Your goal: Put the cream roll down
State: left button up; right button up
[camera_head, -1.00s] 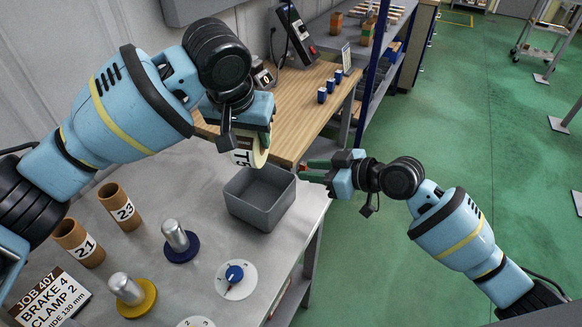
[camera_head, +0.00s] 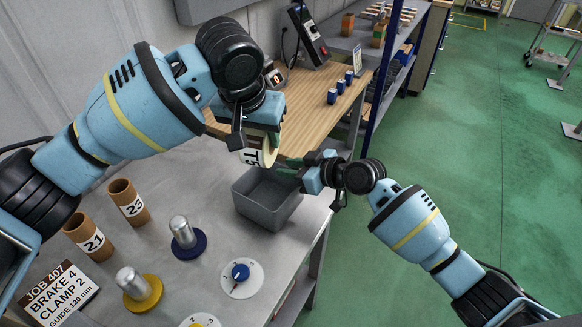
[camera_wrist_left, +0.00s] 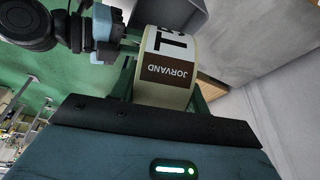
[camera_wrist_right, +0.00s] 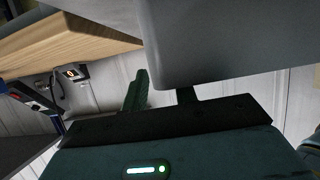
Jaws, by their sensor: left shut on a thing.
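The cream roll (camera_head: 262,153) has a dark and white label, reading "JORVAND" in the left wrist view (camera_wrist_left: 166,85). My left gripper (camera_head: 266,140) is shut on it and holds it above the far side of the grey bin (camera_head: 262,217). My right gripper (camera_head: 292,165) is at the bin's far right corner, close to the roll. In the right wrist view its fingers (camera_wrist_right: 160,92) stand apart, and the grey bin (camera_wrist_right: 225,45) hides the tip of one. Whether that gripper touches the bin is unclear.
On the grey table stand two cardboard tubes (camera_head: 129,203), a blue-based post (camera_head: 184,235), a yellow-based post (camera_head: 135,287) and a dial (camera_head: 241,277). A job sign (camera_head: 58,296) lies at the left. A wooden bench (camera_head: 312,115) with small blue items is behind.

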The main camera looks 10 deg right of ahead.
grip_shut()
pick_arm(q)
jog(key=shift+w+d+f+n+g, duration=0.15)
jog(key=shift+w+f+n+g, duration=0.2)
jog(key=shift+n, duration=0.35)
jog(key=f+n, duration=0.1)
jog(key=n, duration=0.1)
jog(key=w+f+n+g+y, duration=0.1)
jog(key=f+n+g, duration=0.1)
jog(key=f+n, duration=0.1)
jog(key=shift+w+d+n+y, duration=0.3)
jog(key=shift+w+d, duration=0.05)
jog(key=shift+s+f+n+g, duration=0.1)
jog(key=shift+f+n+g, duration=0.45)
jog(key=shift+f+n, duration=0.25)
